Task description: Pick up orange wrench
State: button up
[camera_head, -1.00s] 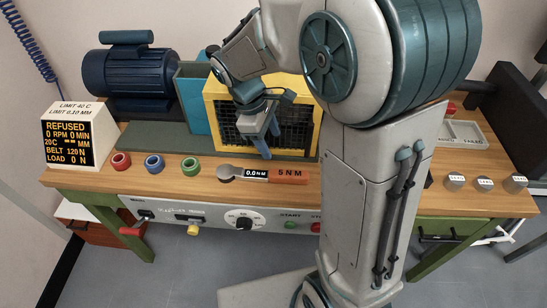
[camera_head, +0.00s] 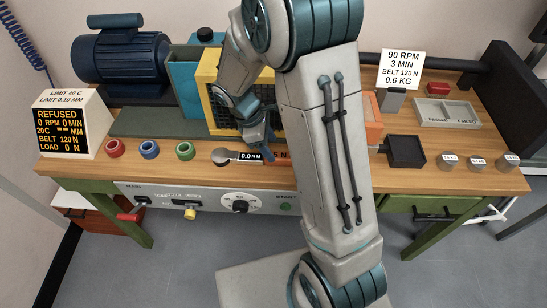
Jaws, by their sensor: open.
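The orange wrench (camera_head: 222,156) lies flat near the front edge of the bench, with a grey round head at its left end and a black "0.0 NM" display. Its orange handle runs to the right, partly hidden behind my fingers and forearm. My gripper (camera_head: 266,150) points down at the handle, just right of the display. It is open. The fingers overlap the handle in the picture, and I cannot tell whether they touch it or straddle it.
The yellow guard cage (camera_head: 208,85) stands close behind my gripper. Red, blue and green rings (camera_head: 150,149) sit to the left, beside the "REFUSED" display (camera_head: 68,128). A black block (camera_head: 405,151) and several grey weights (camera_head: 477,164) are at the right.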

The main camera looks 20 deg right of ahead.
aim_at(276, 155)
jog(key=shift+s+x, duration=0.2)
jog(key=shift+x, duration=1)
jog(key=shift+s+x, duration=0.15)
jog(key=shift+x, duration=1)
grip_shut()
jog(key=shift+r, duration=0.2)
jog(key=shift+w+r, duration=0.1)
jog(key=shift+r, duration=0.45)
notch_tip(276, 155, up, 3)
jog(key=shift+f, duration=0.2)
jog(key=s+d+r, duration=0.4)
jog(key=s+r, duration=0.3)
jog(key=s, duration=0.4)
jog(key=shift+d+b, duration=0.2)
jog(key=shift+b, duration=0.2)
